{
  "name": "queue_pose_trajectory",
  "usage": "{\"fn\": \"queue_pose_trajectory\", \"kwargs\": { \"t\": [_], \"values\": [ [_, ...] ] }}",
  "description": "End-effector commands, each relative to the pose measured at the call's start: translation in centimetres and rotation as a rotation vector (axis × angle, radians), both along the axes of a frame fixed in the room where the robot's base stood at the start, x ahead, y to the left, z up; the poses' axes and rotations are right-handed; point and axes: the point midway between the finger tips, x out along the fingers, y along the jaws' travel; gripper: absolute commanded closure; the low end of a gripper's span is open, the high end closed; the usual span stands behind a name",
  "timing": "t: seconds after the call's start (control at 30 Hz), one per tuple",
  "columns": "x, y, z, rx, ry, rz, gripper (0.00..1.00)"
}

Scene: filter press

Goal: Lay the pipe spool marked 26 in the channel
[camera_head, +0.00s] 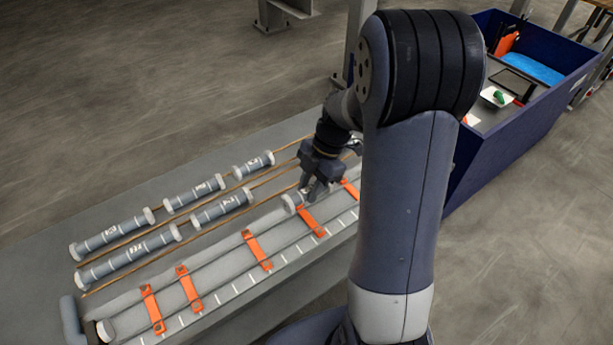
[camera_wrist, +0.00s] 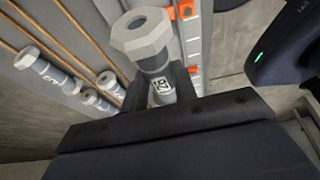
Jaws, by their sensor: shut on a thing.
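My gripper (camera_head: 316,187) is shut on a grey pipe spool with pale hex end flanges (camera_head: 292,201). In the wrist view the spool (camera_wrist: 152,55) stands between my two fingers (camera_wrist: 158,92). Its white label is turned and small; it may read 26. The channel (camera_head: 218,263) is a long grey trough crossed by several orange straps (camera_head: 257,250). The held spool is over or beside the channel's far right part; I cannot tell whether it touches. My arm hides the channel's right end.
Several other marked spools lie in two rows on the grey table, among them one at left (camera_head: 115,237) and one behind (camera_head: 253,165). Thin brown rails (camera_head: 268,180) run along the rows. A dark blue bin (camera_head: 520,135) stands at right.

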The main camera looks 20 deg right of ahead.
Motion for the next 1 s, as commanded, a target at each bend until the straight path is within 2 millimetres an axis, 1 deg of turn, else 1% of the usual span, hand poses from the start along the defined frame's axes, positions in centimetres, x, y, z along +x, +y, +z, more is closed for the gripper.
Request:
{"fn": "queue_pose_trajectory", "kwargs": {
  "t": [0.17, 0.37, 1.0],
  "values": [
    [-0.2, 0.0, -0.3, 0.001, 0.0, 0.012, 0.97],
    [-0.2, 0.0, -1.2, 0.001, 0.0, 0.011, 0.97],
    [-0.2, 0.0, -6.4, 0.001, 0.0, 0.009, 0.97]
  ]
}}
